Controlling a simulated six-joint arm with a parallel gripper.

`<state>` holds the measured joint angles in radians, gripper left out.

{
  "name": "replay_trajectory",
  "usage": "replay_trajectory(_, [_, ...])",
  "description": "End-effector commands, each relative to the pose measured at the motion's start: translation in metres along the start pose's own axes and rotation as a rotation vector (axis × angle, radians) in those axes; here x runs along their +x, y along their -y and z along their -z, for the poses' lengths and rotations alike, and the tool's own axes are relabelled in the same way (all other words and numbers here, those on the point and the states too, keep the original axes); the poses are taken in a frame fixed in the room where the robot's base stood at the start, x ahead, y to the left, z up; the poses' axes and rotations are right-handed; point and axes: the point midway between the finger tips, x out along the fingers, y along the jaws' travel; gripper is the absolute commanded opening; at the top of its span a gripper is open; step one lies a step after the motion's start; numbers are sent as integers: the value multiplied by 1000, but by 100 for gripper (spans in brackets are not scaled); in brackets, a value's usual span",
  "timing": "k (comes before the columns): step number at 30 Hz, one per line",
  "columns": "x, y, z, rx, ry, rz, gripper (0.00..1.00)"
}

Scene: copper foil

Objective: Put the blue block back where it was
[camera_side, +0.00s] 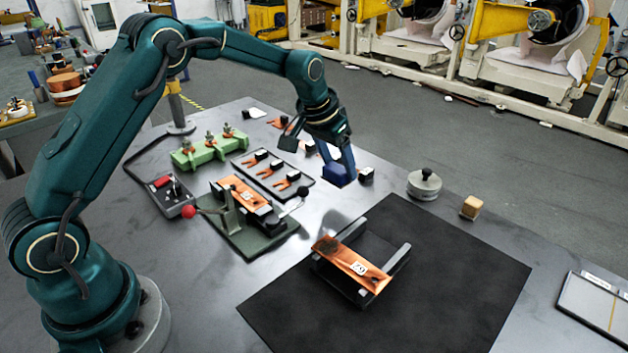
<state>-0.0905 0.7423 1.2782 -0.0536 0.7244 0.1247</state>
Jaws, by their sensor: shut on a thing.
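The blue block (338,173) is at the lower end of my gripper (322,158), over the far part of the metal table. My gripper points down and is shut on the block. The dark fingers hide part of the block. I cannot tell whether the block's underside touches the table or hangs just above it.
A black mat (440,300) with a dark cradle (385,250) holding a copper piece (350,262) lies in front. A round metal weight (424,185) and a wooden block (470,207) stand right. A tray (273,172) with copper pieces, a clamp fixture (245,215) and a green rack (210,150) stand left.

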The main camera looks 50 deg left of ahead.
Motion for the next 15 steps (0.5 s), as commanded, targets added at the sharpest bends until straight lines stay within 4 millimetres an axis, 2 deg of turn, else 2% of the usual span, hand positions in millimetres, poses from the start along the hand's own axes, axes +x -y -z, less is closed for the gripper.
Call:
replay_trajectory(3, [12, -15, 3, 2, 1, -1, 14])
replay_trajectory(6, [16, -19, 4, 0, 0, 1, 14])
replay_trajectory(15, [50, -19, -11, -2, 4, 1, 14])
